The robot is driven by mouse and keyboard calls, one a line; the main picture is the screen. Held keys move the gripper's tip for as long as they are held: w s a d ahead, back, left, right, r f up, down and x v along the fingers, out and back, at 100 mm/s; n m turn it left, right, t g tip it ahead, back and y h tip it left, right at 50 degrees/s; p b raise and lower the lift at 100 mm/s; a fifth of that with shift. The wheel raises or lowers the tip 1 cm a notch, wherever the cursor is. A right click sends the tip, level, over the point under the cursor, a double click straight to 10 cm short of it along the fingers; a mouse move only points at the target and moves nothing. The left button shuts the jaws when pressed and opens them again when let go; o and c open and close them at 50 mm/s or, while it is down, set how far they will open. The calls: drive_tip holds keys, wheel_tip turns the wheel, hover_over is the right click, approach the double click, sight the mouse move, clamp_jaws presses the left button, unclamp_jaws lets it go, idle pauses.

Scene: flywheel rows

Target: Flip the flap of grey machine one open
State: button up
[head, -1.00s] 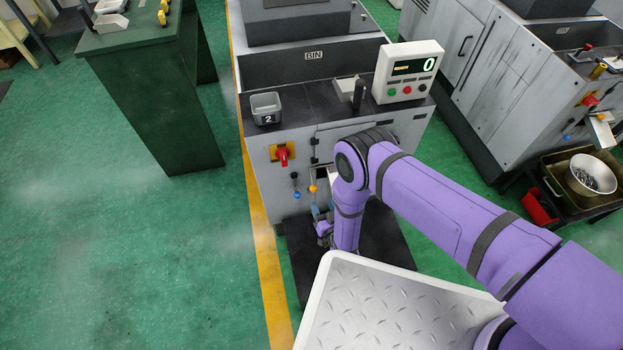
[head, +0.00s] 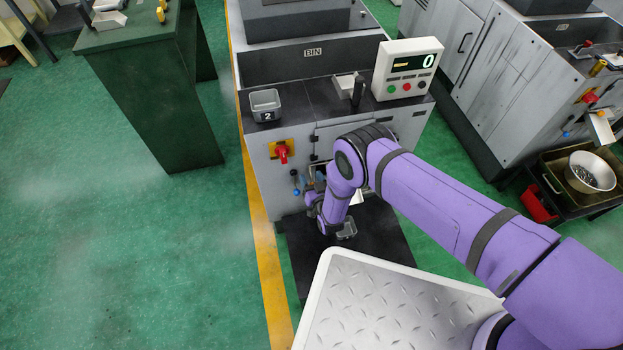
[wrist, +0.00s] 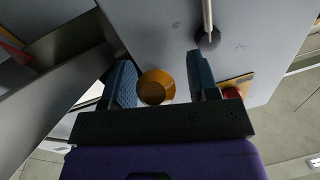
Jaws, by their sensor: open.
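Grey machine one (head: 285,221), which I take to be the one straight ahead with the BIN label, has a front panel partly hidden by my arm. In the wrist view its grey panel (wrist: 160,35) fills the upper middle. A round orange knob (wrist: 155,87) lies between the two blue fingers of my gripper (wrist: 162,80). The fingers are open, one on each side, with a gap visible at the right; contact at the left is unclear. A slanted grey metal sheet (wrist: 65,55) shows at left; I cannot tell if it is the flap.
A red switch (head: 282,153) and a blue-tipped lever (head: 296,191) sit left of my gripper.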

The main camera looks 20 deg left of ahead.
clamp_jaws()
